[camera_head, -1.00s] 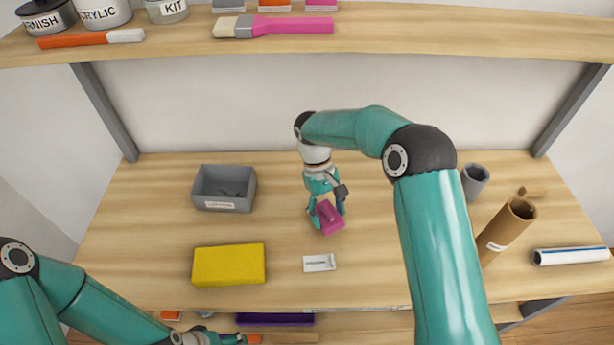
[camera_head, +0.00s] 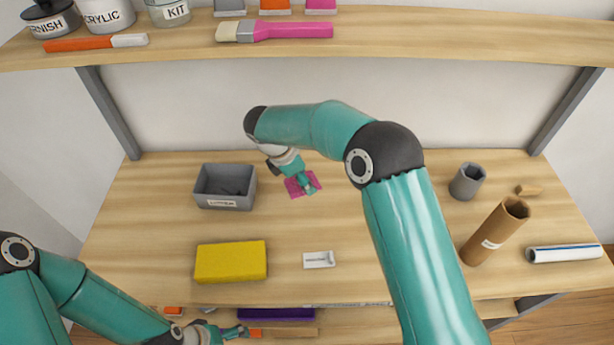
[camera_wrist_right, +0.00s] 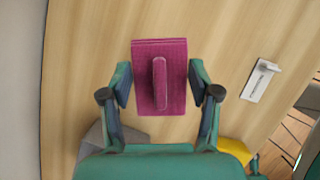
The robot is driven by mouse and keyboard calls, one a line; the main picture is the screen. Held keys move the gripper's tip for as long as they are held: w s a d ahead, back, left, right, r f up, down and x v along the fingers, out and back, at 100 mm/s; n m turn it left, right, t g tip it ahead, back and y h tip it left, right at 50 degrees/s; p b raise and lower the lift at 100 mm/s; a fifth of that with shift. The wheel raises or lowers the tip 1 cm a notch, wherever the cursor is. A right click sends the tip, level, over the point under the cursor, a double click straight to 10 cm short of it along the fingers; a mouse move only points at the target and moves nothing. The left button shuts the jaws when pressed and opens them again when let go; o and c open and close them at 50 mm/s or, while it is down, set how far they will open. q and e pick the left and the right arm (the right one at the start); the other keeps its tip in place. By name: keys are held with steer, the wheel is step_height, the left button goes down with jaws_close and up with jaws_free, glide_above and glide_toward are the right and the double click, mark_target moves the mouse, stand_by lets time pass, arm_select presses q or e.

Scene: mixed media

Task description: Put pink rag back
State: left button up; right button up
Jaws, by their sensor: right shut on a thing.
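The pink rag (camera_head: 293,189) is a flat magenta piece above the middle of the bench, partly covered by my right gripper (camera_head: 304,184). In the right wrist view the rag (camera_wrist_right: 174,100) shows a raised ridge along its middle and lies between the two fingers of my right gripper (camera_wrist_right: 162,78), which is shut on it. Whether the rag touches the bench is hard to tell. My left gripper (camera_head: 232,332) is low at the front, by the lower shelf; its fingers are too small to read.
A grey labelled bin (camera_head: 223,203) stands left of the rag, with a yellow block (camera_head: 231,262) and small white label card (camera_head: 319,259) in front. A grey cup (camera_head: 467,182), brown tube (camera_head: 497,232) and white roll (camera_head: 564,254) are right. The upper shelf (camera_head: 420,40) overhangs.

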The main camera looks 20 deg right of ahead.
mark_target(309, 200)
steer(key=shift+r, duration=0.1)
steer(key=shift+w+f+b, duration=0.1)
steer(key=shift+f+b, duration=1.7)
steer(key=shift+f, duration=1.35)
steer(key=shift+f+b, duration=0.3)
steer(key=shift+f, duration=0.2)
steer(key=o, duration=1.2)
steer(key=shift+o, duration=0.2)
steer(key=c, duration=0.4)
steer(key=shift+r, duration=0.15)
